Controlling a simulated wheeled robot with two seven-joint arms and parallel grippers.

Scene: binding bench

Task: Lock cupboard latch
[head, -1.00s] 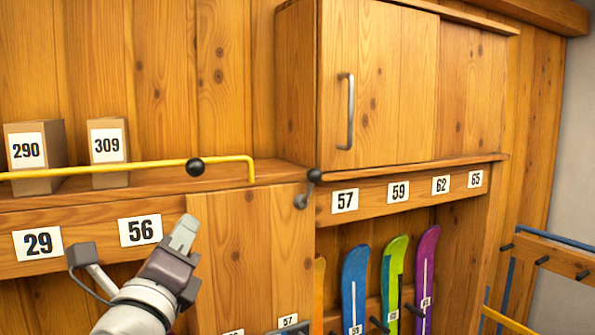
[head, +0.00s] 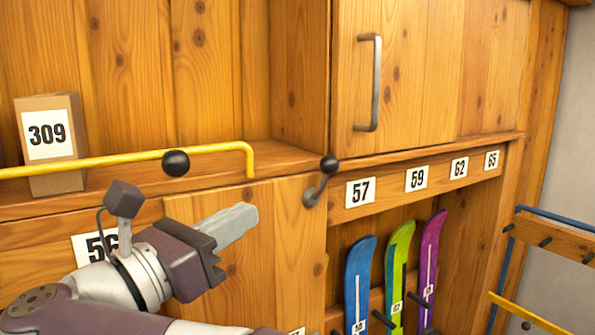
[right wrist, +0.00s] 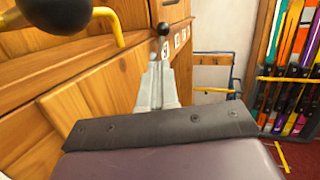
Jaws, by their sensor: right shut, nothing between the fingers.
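The latch (head: 312,194) is a short grey crank with a black ball knob (head: 330,164). It sits at the edge of the wooden door panel (head: 285,240), its arm pointing up and slightly right. The latch's black knob also shows in the right wrist view (right wrist: 163,29), just beyond my fingertips. My right gripper (head: 250,215) is shut and empty, its pale fingers pointing toward the latch, left of and a little below it in the head view. In the right wrist view its fingertips (right wrist: 155,72) are together. My left gripper is out of view.
A yellow rod (head: 100,161) with a black knob (head: 176,163) runs along the shelf, just above my right gripper. A box marked 309 (head: 50,158) stands behind it. The upper cupboard has a grey handle (head: 376,85). Colourful skis (head: 359,280) stand lower right.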

